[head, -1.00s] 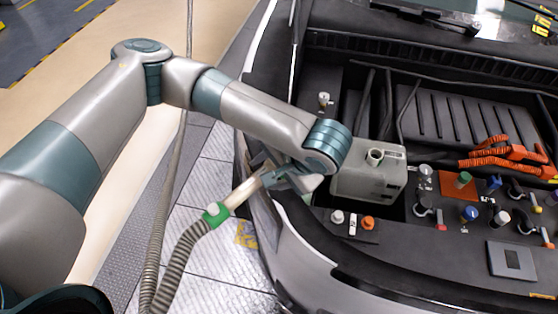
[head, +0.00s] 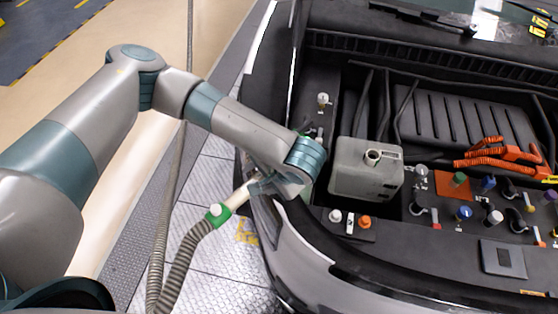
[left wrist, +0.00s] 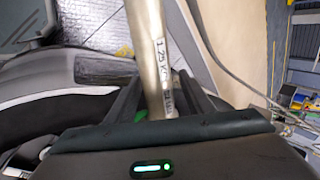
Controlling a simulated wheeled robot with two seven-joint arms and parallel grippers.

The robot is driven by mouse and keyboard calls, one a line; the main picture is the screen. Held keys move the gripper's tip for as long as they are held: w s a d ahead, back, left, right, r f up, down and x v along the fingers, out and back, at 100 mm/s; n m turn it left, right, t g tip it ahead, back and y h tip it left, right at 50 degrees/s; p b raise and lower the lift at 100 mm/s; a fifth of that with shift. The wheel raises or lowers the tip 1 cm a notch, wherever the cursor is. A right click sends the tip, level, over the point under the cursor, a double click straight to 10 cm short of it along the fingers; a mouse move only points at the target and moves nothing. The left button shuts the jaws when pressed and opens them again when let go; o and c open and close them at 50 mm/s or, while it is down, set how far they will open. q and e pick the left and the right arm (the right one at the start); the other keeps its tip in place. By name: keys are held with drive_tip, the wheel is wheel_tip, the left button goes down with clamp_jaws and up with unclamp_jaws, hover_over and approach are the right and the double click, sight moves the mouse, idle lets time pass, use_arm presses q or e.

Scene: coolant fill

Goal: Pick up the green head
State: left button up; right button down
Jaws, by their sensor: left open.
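The green head is a pale tube with a green collar (head: 218,215) on the end of a grey ribbed hose (head: 180,262). It slants up to the right beside the car's front edge. My left gripper (head: 260,186) is at the upper end of the tube, and the wrist partly hides that end. In the left wrist view the pale tube (left wrist: 148,45), with a printed label, runs between the two fingers of my left gripper (left wrist: 160,98). The jaws are open around it. My right gripper is not in view.
A grey coolant tank (head: 350,180) with an open neck stands in the engine bay, right of my left wrist. Several coloured caps and orange cables (head: 495,157) lie further right. The car's front edge (head: 290,255) is close to the gripper. Metal floor plates lie below the hose.

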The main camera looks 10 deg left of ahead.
use_arm(q)
drive_tip(key=shift+w+a+f, duration=0.15)
drive_tip(key=shift+a+f, duration=0.1)
drive_tip(key=shift+f, duration=0.25)
clamp_jaws()
idle(1.3)
drive_tip(key=shift+w+r, duration=0.1)
drive_tip(key=shift+r, duration=0.05)
